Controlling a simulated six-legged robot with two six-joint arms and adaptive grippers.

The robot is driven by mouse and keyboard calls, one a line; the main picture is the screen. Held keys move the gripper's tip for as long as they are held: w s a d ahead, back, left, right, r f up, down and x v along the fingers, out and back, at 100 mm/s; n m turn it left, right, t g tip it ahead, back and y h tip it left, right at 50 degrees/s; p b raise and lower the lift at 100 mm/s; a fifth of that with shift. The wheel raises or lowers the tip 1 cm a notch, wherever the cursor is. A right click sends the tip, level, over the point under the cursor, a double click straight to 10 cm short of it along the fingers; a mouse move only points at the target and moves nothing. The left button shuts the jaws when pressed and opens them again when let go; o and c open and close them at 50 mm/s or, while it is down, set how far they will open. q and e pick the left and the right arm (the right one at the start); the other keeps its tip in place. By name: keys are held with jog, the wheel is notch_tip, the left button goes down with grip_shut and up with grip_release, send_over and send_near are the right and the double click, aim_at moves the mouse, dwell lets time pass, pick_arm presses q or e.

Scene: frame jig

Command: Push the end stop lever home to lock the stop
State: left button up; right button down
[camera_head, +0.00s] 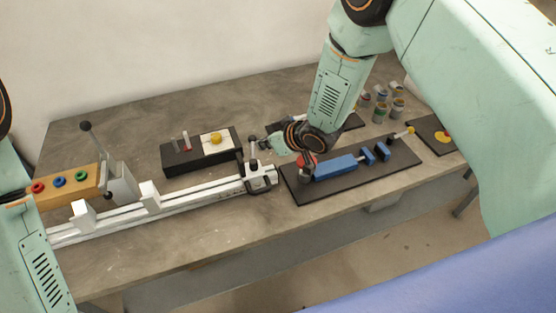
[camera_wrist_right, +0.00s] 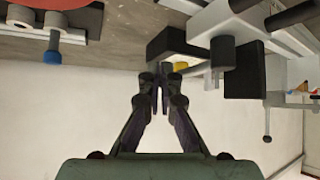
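The white end stop (camera_head: 260,177) with dark fittings sits at the right end of the white rail (camera_head: 190,199). A dark upright piece (camera_head: 253,149), seemingly its lever, rises above it. My right gripper (camera_head: 269,146) is just right of that piece, above the stop.
A black tray (camera_head: 297,190) with blue parts lies right of the stop. A dark block (camera_head: 183,163) with a yellow knob stands behind the rail. A wooden box (camera_head: 82,184) with coloured buttons is at left. Several cups (camera_head: 380,113) stand at back right. The front table strip is clear.

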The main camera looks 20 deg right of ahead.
jog(key=shift+w+a, duration=0.65)
jog(key=shift+a, duration=0.05)
jog(key=shift+d, duration=0.2)
dwell(0.5)
